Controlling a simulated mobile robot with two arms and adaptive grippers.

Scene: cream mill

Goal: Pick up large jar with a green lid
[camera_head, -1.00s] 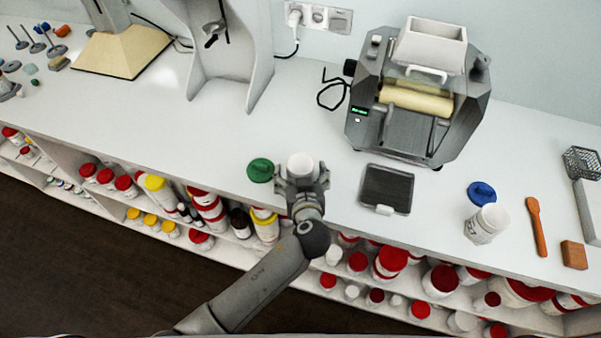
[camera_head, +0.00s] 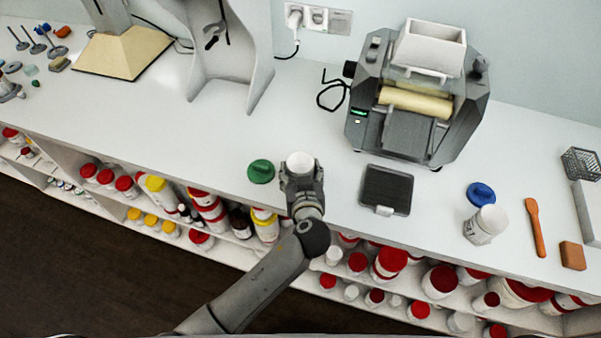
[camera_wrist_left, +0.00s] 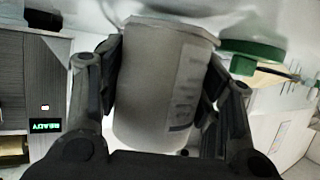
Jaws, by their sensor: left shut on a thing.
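The large white jar (camera_head: 301,161) stands open at the counter's front edge. Its green lid (camera_head: 261,171) lies apart on the counter, just to the left. My left gripper (camera_head: 302,174) is shut on the jar, with a finger on each side of its body. In the left wrist view the jar (camera_wrist_left: 160,85) fills the space between the fingers, with a faint label on its side. The green lid (camera_wrist_left: 252,50) shows beside it at right. I cannot tell any gap under the jar. My right gripper is not in view.
A black scale (camera_head: 387,190) lies right of the jar, before the roller mill (camera_head: 411,110). Another white jar (camera_head: 485,225) and a blue lid (camera_head: 481,193) are farther right, near an orange spatula (camera_head: 535,227). Shelves below hold several jars. The counter behind the jar is clear.

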